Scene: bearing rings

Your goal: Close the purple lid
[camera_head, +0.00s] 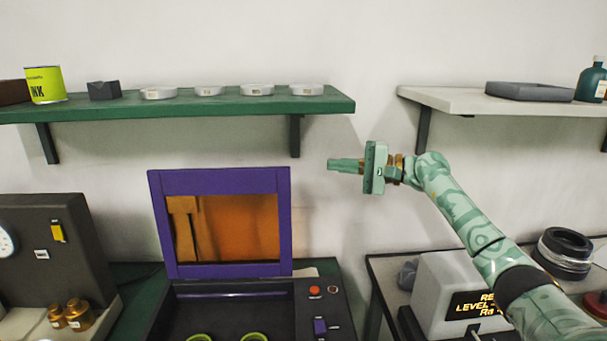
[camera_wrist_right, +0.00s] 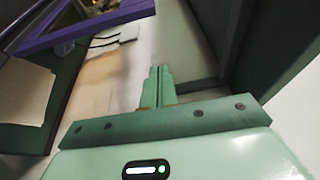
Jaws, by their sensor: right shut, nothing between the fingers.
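The purple lid (camera_head: 220,181) stands upright, open, at the back of a dark box (camera_head: 230,306) in the head view. It is a purple frame around an orange see-through pane. My right gripper (camera_head: 331,164) is shut and empty, to the right of the lid's upper right corner and apart from it. In the right wrist view the closed fingers (camera_wrist_right: 159,72) point away from the camera, and part of the purple lid (camera_wrist_right: 95,27) shows at the upper left. My left gripper is not in view.
A green shelf (camera_head: 230,107) with several pale rings, a dark block and a yellow-green ink can (camera_head: 44,85) hangs above the lid. A white shelf (camera_head: 450,101) is at the upper right. Yellow-green rings (camera_head: 254,337) show in the box. A white-grey machine (camera_head: 446,285) stands at the lower right.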

